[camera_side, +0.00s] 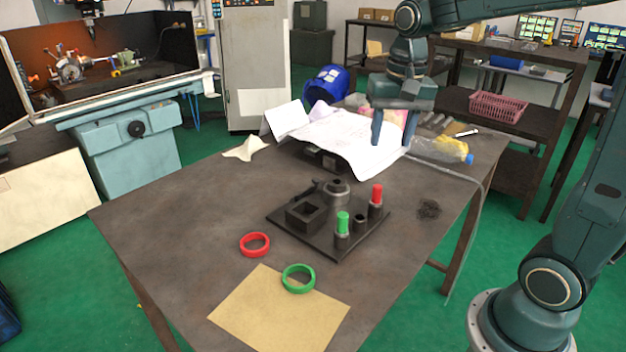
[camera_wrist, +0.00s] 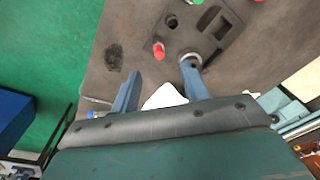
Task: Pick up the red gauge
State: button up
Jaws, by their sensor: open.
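A red-capped cylindrical gauge (camera_side: 376,194) stands upright in a dark holder on the right of the black base plate (camera_side: 318,250). It also shows in the wrist view (camera_wrist: 158,48), just beyond my fingertips. A red ring (camera_side: 255,244) lies flat on the table left of the plate. A green-capped gauge (camera_side: 342,223) stands at the plate's front, and a green ring (camera_side: 298,278) lies partly on the tan sheet. My gripper (camera_side: 393,130) is open and empty, pointing down above the table's far end, apart from the red-capped gauge; its fingers also show in the wrist view (camera_wrist: 160,68).
The plate carries a round chuck (camera_side: 336,193) and a square socket block (camera_side: 306,211). White papers (camera_side: 335,135) and a clear bottle (camera_side: 440,151) lie at the far end. The table's left side is clear.

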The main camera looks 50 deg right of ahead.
aim_at(378, 186)
jog(key=w+d+f+m, duration=0.1)
jog(key=w+d+f+m+g, duration=0.1)
jog(key=w+d, duration=0.1)
jog(key=shift+w+f, duration=0.15)
jog(key=shift+w, duration=0.1)
jog(key=shift+f, duration=0.15)
jog(key=shift+f, duration=4.15)
jog(key=shift+s+d+f, duration=0.1)
jog(key=shift+f, duration=1.2)
jog(key=shift+s+f, duration=0.1)
jog(key=shift+f, duration=1.2)
grip_shut()
